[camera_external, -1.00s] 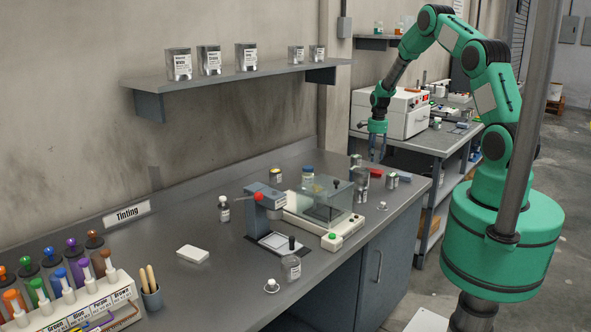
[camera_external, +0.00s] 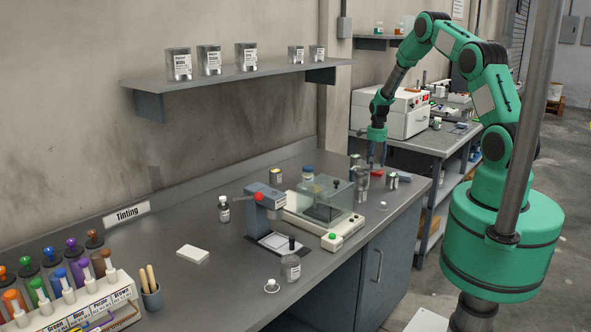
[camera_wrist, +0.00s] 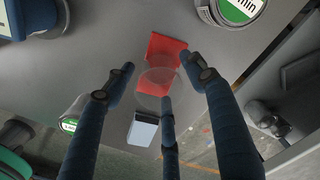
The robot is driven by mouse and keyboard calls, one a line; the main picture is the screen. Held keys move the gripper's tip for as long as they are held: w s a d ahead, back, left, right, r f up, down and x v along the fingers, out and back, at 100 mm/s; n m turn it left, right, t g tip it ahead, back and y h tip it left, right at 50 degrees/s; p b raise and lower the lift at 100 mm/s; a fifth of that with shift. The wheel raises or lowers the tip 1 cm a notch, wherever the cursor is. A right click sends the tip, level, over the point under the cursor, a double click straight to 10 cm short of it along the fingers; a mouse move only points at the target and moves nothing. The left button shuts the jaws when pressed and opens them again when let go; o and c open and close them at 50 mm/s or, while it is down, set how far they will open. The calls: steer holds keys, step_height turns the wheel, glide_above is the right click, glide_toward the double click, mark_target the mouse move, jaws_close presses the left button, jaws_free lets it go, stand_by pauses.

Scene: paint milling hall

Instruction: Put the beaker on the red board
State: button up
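In the wrist view, the clear glass beaker (camera_wrist: 155,82) is faint and lies between the spread fingers of my gripper (camera_wrist: 158,78). A gap shows beside the left finger; I see no firm contact. The red board (camera_wrist: 165,48) shows behind the beaker, partly seen through the glass, and more red shows below. I cannot tell whether the beaker rests on the board or the worktop. In the external view my gripper (camera_external: 377,156) points down over the far end of the bench, just above the red board (camera_external: 378,174); the beaker is not clearly distinguishable there.
A pale blue-white block (camera_wrist: 146,130) lies near the bench edge. A can with a green label (camera_wrist: 240,8) stands at the top of the wrist view; another (camera_wrist: 70,122) is at the left. A clear-lidded balance (camera_external: 325,200) stands nearer on the bench.

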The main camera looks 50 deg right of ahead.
steer(key=shift+r, duration=0.15)
step_height(320, 180, up, 12)
steer(key=shift+s, duration=0.15)
stand_by(0.8)
stand_by(0.5)
steer(key=s+a+r+n+t, duration=0.1)
steer(key=s+a+r+n, duration=0.2)
steer(key=a+r, duration=0.6)
steer(key=s+a+r+n+t, duration=0.1)
steer(key=s+a+r+n, duration=0.25)
steer(key=a+r, duration=0.5)
steer(key=s+a+r+n, duration=0.35)
steer(key=a+r, duration=0.25)
steer(key=r, duration=0.5)
steer(key=s+a+r+n+t, duration=0.1)
steer(key=s+a+n, duration=0.3)
steer(key=s, duration=0.4)
steer(key=s+a+r+n+t, duration=0.1)
steer(key=s+a+r+n, duration=0.2)
steer(key=s+a, duration=0.4)
steer(key=s+a+r+n+t, duration=0.1)
steer(key=s+a+r+n, duration=0.2)
steer(key=s+a, duration=0.3)
steer(key=s+n, duration=0.1)
steer(key=s, duration=0.4)
steer(key=shift+a+r+n, duration=0.2)
steer(key=shift+a+n, duration=0.05)
steer(key=shift+n, duration=0.05)
